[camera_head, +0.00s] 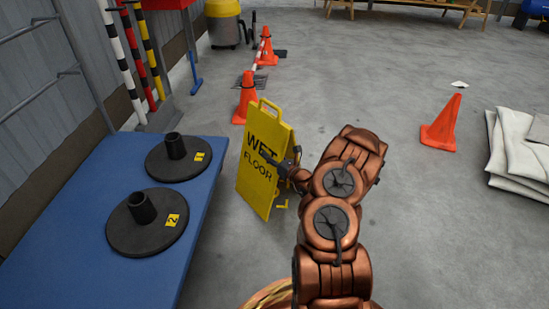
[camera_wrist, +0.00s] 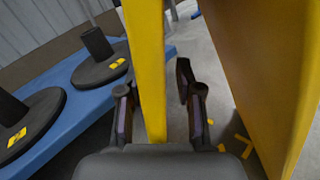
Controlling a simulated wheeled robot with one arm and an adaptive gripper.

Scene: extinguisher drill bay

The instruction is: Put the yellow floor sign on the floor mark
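The yellow floor sign (camera_head: 258,165) stands upright on the floor beside the blue platform, its "WET FLOOR" face showing. In the wrist view, one narrow yellow panel of the sign (camera_wrist: 148,70) runs between my fingers, and a wider panel (camera_wrist: 265,60) rises at the right. My gripper (camera_wrist: 158,105) is open around the narrow panel. The right finger has a clear gap to it; the left finger is close, and I cannot tell whether it touches. In the head view my gripper (camera_head: 281,165) is at the sign's right side. Yellow corner marks (camera_head: 282,203) show on the floor by its foot; the rest is hidden.
The blue platform (camera_head: 70,240) at the left carries two black round bases (camera_head: 178,165) (camera_head: 130,238). Orange cones (camera_head: 244,104) (camera_head: 265,52) stand behind the sign, another cone (camera_head: 441,125) at the right. White folded sheets (camera_head: 518,150) lie at the right edge. Mid-floor is clear.

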